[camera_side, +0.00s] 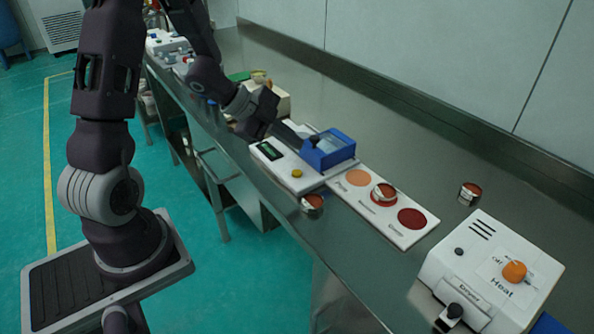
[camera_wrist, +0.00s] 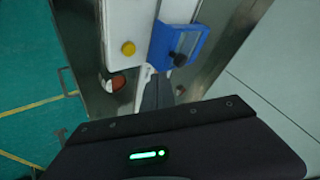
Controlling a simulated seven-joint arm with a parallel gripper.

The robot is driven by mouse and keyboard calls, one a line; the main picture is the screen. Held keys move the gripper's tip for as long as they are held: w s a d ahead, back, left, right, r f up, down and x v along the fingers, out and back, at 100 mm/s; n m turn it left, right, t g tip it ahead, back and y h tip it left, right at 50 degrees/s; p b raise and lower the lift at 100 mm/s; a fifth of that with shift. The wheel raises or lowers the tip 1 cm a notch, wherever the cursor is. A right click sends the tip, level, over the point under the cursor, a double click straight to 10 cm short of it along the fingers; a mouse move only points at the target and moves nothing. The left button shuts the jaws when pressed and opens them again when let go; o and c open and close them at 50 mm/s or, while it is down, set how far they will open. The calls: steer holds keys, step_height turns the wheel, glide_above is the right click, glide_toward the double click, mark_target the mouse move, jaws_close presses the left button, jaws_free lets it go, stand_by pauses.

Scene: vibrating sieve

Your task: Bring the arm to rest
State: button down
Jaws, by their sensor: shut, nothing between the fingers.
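My gripper (camera_side: 292,132) is shut and empty, low over the back left part of the white sieve machine (camera_side: 285,170), beside its blue frame (camera_side: 330,150). I cannot tell whether it touches the machine. In the wrist view my grey fingers (camera_wrist: 152,88) are close together near the blue frame (camera_wrist: 182,42). The machine has a dark display and a yellow knob (camera_side: 297,173), which also shows in the wrist view (camera_wrist: 128,47). My gripper's dark body hides part of the bench in the wrist view.
A white card (camera_side: 400,237) has three coloured circles. A small metal dish (camera_side: 383,192) sits on the middle circle. Other dishes with reddish contents stand near the bench's front edge (camera_side: 312,204) and behind the card (camera_side: 470,193). A white heater box (camera_side: 490,268) stands at right.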

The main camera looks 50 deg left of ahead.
steer(key=s+r+n+y, duration=0.3)
steer(key=r+n+y, duration=0.1)
steer(key=r, duration=0.3)
steer(key=s+r+n+y, duration=0.2)
steer(key=r+n+y, duration=0.25)
steer(key=r, duration=0.25)
steer(key=s+d+n+g+h, duration=0.1)
steer(key=s+d+n+h, duration=0.1)
steer(key=s+d, duration=0.4)
steer(key=s+d+n+g+h, duration=0.1)
steer(key=s+d, duration=0.5)
steer(key=s, duration=0.6)
steer(key=shift+d+r+n+g+h, duration=0.4)
steer(key=shift+n+h, duration=0.45)
steer(key=shift+n, duration=0.3)
